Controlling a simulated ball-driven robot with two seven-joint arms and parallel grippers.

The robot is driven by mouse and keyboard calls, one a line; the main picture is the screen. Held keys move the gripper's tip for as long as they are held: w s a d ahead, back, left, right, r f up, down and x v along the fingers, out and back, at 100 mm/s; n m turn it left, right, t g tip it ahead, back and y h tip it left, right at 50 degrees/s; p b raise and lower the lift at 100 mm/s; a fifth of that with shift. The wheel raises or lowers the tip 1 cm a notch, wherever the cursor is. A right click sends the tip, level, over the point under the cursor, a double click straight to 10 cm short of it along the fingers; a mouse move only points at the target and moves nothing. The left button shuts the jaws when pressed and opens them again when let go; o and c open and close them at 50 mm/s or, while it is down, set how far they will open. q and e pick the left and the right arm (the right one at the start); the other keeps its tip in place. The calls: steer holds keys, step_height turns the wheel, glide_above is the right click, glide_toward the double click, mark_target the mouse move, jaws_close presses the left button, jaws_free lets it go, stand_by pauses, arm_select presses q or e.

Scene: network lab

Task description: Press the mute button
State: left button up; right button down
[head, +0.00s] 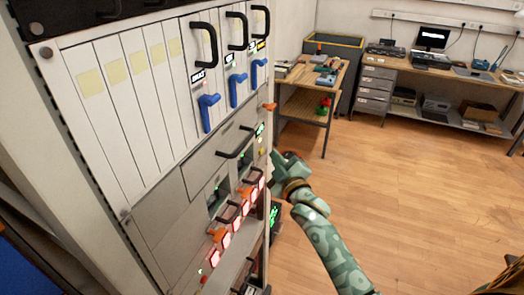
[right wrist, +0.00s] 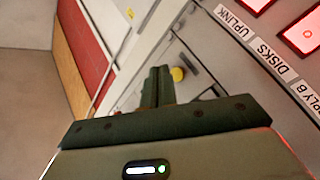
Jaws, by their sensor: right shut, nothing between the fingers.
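A small round yellow button (head: 262,151) sits on the grey panel near the right edge of the equipment rack. It also shows in the right wrist view (right wrist: 178,74), just right of my fingertips. I cannot read a label naming it as mute. My right gripper (right wrist: 158,72) is shut and empty, its fingers pointing at the panel close to the button. I cannot tell whether they touch anything. In the head view the right gripper (head: 284,163) is beside the rack's right edge, its fingertips partly hidden. My left gripper is not in view.
Red-lit tiles (head: 239,218) with labels such as UPLINK and DISKS (right wrist: 266,59) run beside the button. Blue levers (head: 208,108) and black handles (head: 204,42) stick out above. A wooden bench (head: 318,82) stands behind; the floor at right is clear.

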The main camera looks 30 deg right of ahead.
steer(key=s+d+p, duration=0.1)
steer(key=s+d, duration=0.2)
steer(key=shift+s+p, duration=0.2)
steer(key=shift+p, duration=0.2)
stand_by(0.6)
